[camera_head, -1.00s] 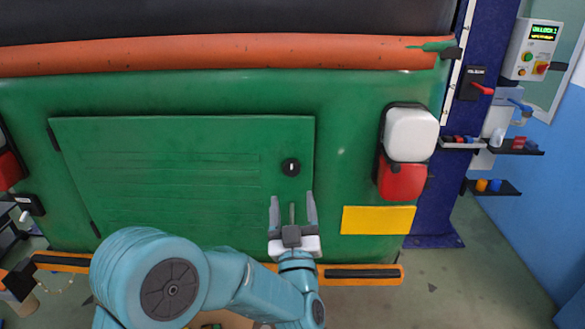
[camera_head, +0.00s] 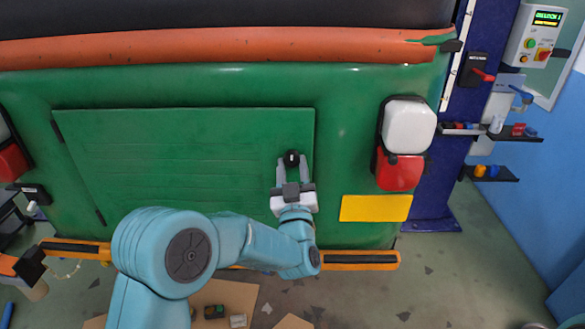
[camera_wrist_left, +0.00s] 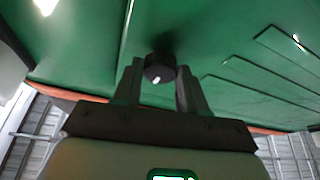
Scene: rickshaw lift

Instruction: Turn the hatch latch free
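The hatch (camera_head: 180,170) is a flat green panel on the green vehicle rear, and it looks closed. Its latch (camera_head: 292,157) is a small round black knob near the hatch's upper right part. My left gripper (camera_head: 293,162) reaches up from below, with its two fingers spread either side of the latch. In the left wrist view the latch (camera_wrist_left: 160,68) sits between the fingertips, with a pale mark on its face. Narrow gaps seem to show beside it, so the fingers look open around it. My right gripper is in neither view.
A white and red tail lamp (camera_head: 405,145) and a yellow plate (camera_head: 376,208) are right of the hatch. An orange bumper (camera_head: 358,260) runs below. A blue post (camera_head: 440,180) and small shelves (camera_head: 490,174) stand further right. Cardboard and small items lie on the floor.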

